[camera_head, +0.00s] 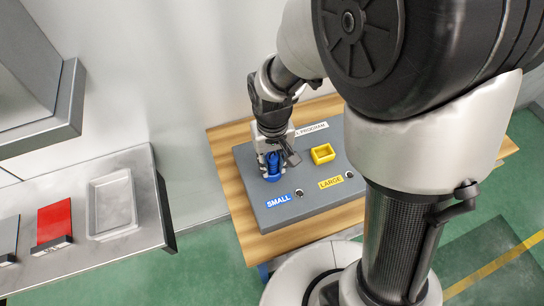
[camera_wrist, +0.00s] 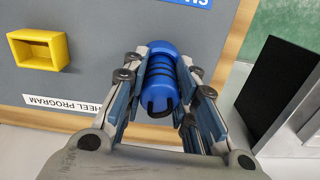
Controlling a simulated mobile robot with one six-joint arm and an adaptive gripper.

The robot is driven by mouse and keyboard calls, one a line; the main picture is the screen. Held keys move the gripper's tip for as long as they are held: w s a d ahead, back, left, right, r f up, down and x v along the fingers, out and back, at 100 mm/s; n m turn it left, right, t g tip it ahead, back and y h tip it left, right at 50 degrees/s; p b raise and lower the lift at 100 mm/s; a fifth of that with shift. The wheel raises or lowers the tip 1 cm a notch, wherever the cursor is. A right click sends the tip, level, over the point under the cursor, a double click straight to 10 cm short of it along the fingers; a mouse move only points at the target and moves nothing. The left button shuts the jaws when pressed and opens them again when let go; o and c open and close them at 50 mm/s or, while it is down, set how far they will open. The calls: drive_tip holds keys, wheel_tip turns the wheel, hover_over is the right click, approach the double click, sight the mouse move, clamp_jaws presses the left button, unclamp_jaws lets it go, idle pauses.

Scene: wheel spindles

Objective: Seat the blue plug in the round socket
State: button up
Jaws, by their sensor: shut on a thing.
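The blue plug (camera_wrist: 160,88) is a ribbed blue cylinder with a wider rounded end, held between the two fingers of my gripper (camera_wrist: 164,62) in the wrist view. In the head view my gripper (camera_head: 271,158) points down over the left part of a grey panel box (camera_head: 300,205), with the blue plug (camera_head: 272,170) between its fingers. The plug's lower end is at or close to the panel top. I cannot make out a round socket; the plug and gripper cover that spot, and I cannot tell whether the plug is in anything.
A yellow square-rimmed holder (camera_head: 322,153) stands on the panel right of my gripper; it also shows in the wrist view (camera_wrist: 39,49). SMALL (camera_head: 278,200) and LARGE (camera_head: 331,182) labels lie along the front. A metal counter (camera_head: 140,222) with a tray (camera_head: 112,204) is at left.

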drive_tip(key=shift+f, duration=0.15)
drive_tip(key=o, duration=1.1)
drive_tip(key=shift+c, duration=0.2)
wheel_tip(320, 180, up, 11)
drive_tip(key=p, duration=0.3)
drive_tip(key=shift+p, duration=0.3)
drive_tip(key=shift+d+r, duration=0.1)
drive_tip(key=shift+r, duration=0.75)
drive_tip(key=s+d+r+m+t, duration=0.2)
drive_tip(key=s+d+r+t, duration=0.2)
drive_tip(key=s+d+r, duration=0.6)
drive_tip(key=s, duration=0.3)
drive_tip(key=shift+s+d+r+t, duration=0.25)
drive_tip(key=shift+d+r+t, duration=0.05)
drive_tip(key=shift+r, duration=0.05)
